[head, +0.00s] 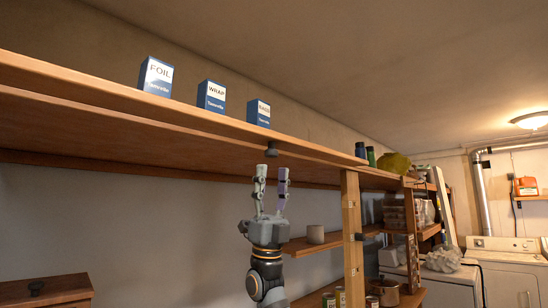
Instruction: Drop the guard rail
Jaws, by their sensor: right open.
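A long wooden board (190,110) runs along the front edge of the upper shelf, from the left edge of the view toward the wooden post; I cannot tell whether it is a separate guard rail. A small dark knob (271,150) sits at its lower edge. My right gripper (272,174) points upward just below the knob, with its two fingers apart and nothing between them. The fingertips look close to the knob, but I cannot tell whether they touch it. My left gripper is out of view.
Boxes marked FOIL (156,77) and WRAP (211,96), and a third box (258,112), stand on the upper shelf. A wooden post (352,240) and a lower shelf with a cup (315,234) are right of my gripper. A wooden cabinet (45,292) stands lower left.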

